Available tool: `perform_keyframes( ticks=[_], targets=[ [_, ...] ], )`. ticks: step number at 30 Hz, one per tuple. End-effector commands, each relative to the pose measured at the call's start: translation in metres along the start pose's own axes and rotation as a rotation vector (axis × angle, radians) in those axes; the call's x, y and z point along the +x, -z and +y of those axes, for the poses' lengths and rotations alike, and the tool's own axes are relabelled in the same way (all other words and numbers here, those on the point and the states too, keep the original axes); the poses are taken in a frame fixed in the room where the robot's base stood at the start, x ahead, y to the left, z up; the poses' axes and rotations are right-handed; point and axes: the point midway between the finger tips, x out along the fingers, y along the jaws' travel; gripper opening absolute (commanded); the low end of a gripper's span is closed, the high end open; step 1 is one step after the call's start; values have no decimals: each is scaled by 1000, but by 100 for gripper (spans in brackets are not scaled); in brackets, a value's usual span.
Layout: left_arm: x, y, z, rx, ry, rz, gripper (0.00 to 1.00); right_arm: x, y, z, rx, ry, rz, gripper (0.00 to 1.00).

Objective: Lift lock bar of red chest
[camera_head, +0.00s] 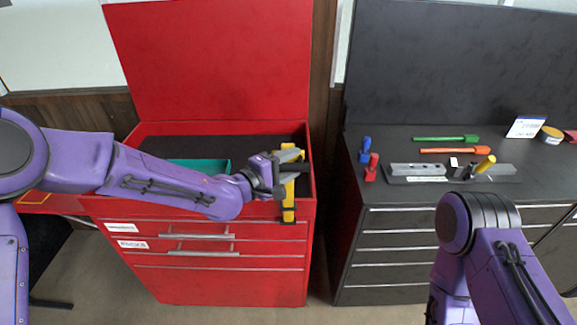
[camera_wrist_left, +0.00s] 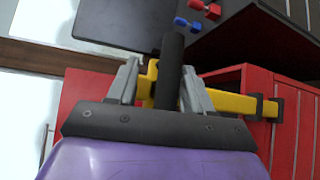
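The red chest (camera_head: 220,285) stands at the left of the head view with its lid up. Its yellow lock bar (camera_head: 288,205) runs along the right end of the open top and down over the front edge. The bar also shows in the left wrist view (camera_wrist_left: 235,103), with a black cylindrical grip (camera_wrist_left: 171,72) standing out from it. My left gripper (camera_head: 291,162) is at the bar. Its fingers (camera_wrist_left: 160,72) are apart, one on each side of the black grip, with a gap on the left side. Contact on the right side is unclear. My right gripper is out of view.
A teal tray (camera_head: 205,164) lies inside the chest. The dark cabinet (camera_head: 420,215) at the right carries a blue piece (camera_head: 366,150), a red piece (camera_head: 371,168), green (camera_head: 445,139) and orange (camera_head: 457,150) tools and a grey fixture (camera_head: 418,170). A narrow gap separates chest and cabinet.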

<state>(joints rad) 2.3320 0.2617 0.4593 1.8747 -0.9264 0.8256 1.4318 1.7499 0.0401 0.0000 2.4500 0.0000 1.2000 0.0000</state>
Motion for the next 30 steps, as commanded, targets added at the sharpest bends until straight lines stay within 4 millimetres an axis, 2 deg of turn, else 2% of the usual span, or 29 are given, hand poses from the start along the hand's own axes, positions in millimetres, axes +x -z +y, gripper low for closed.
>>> perform_keyframes(
  ticks=[5, 8, 15, 21, 30],
  targets=[
    [-1, 0, -3, -1, 5, 0, 50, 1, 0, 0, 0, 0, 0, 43],
    [-11, 1, -5, -1, 5, 2, 50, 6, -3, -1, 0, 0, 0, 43],
    [-67, 1, -4, -2, -1, 1, 50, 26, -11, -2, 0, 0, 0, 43],
    [-100, 0, -1, -1, -1, 1, 50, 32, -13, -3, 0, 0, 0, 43],
    [-107, -1, -1, 1, 2, 0, 50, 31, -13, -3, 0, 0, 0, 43]
  ],
)
